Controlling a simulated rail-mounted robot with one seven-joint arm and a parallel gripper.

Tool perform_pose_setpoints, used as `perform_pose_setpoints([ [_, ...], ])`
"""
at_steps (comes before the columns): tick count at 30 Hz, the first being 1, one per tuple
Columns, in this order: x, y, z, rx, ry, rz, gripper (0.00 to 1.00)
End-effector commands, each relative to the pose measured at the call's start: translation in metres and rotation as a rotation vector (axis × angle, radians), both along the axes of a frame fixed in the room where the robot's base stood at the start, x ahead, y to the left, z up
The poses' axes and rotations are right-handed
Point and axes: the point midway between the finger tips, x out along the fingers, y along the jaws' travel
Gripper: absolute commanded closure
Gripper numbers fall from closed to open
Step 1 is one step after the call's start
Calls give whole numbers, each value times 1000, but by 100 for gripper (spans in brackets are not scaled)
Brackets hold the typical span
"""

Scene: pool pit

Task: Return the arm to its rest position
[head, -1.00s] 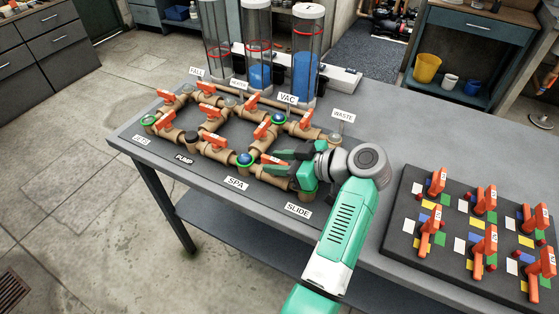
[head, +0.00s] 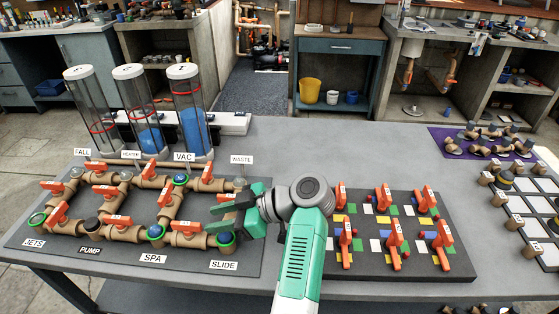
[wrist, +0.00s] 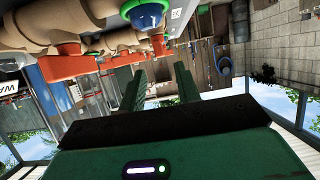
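My arm reaches up from the bottom middle of the head view, in green and white. My gripper (head: 232,208) is over the right end of the pipe board, close to the pipe fittings near the SLIDE label. Its two dark green fingers point left and stand apart with nothing seen between them. In the wrist view the fingers (wrist: 158,88) are also spread and empty, with an orange valve handle (wrist: 75,64) and a green-ringed blue fitting (wrist: 145,12) nearby. Whether the gripper touches the pipework, I cannot tell.
The brown pipe manifold with orange valve handles (head: 120,220) lies on the left board. Three clear columns (head: 187,110) stand behind it. A dark board of orange handles (head: 396,236) is right of my arm. A purple mat (head: 470,147) with fittings lies far right. Bare grey tabletop (head: 330,150) lies behind.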

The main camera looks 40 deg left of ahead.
Motion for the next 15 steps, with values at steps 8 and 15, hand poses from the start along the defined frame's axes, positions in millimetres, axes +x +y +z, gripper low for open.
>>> perform_pose_setpoints([
  [8,1,0,1,-2,-3,-8,67],
  [15,85,-44,72,-69,-181,-671,67],
])
